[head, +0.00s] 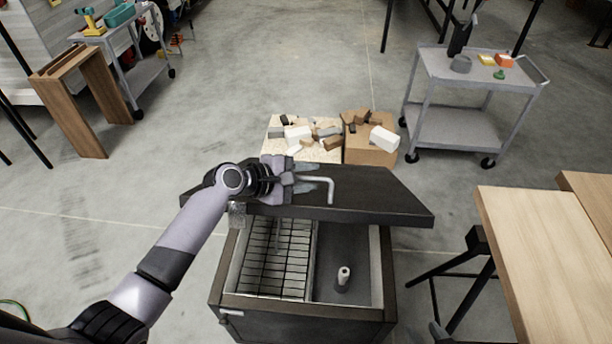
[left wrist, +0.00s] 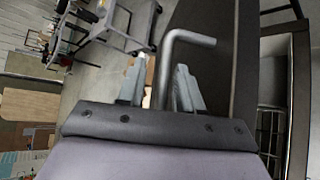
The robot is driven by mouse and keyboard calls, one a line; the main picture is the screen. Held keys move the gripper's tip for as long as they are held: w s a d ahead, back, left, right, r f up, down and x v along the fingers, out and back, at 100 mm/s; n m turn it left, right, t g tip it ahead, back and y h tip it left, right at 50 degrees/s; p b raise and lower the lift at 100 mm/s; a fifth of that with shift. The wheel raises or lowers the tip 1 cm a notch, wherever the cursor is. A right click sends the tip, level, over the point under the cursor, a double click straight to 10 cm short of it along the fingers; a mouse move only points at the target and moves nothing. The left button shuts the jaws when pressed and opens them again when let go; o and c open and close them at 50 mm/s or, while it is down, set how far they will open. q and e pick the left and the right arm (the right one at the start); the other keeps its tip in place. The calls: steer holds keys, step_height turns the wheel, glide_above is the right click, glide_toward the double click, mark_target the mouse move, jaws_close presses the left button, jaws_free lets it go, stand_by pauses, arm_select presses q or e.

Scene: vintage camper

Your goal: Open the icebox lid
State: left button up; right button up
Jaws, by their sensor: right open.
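The icebox (head: 300,311) is a dark chest standing in front of me. Its dark lid (head: 385,195) is raised and tilted, with the interior showing below it. A bent grey metal handle (head: 331,190) stands out from the lid. My left gripper (head: 304,177) is at this handle, its fingers on either side of the bar. In the left wrist view the handle (left wrist: 178,42) runs up between the two separated fingertips (left wrist: 161,72). Whether they press on the bar is unclear. My right gripper is not in view.
Inside the icebox are a wire rack (head: 278,262) and a small white cylinder (head: 343,275). Boxes of scraps (head: 372,153) stand behind the lid. A grey cart (head: 455,130) is at the back right and a wooden table (head: 545,250) at the right. Bare floor lies to the left.

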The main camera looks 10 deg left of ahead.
arm_select(q)
steer(key=shift+s+a, duration=0.1)
steer(key=shift+v, duration=3.45)
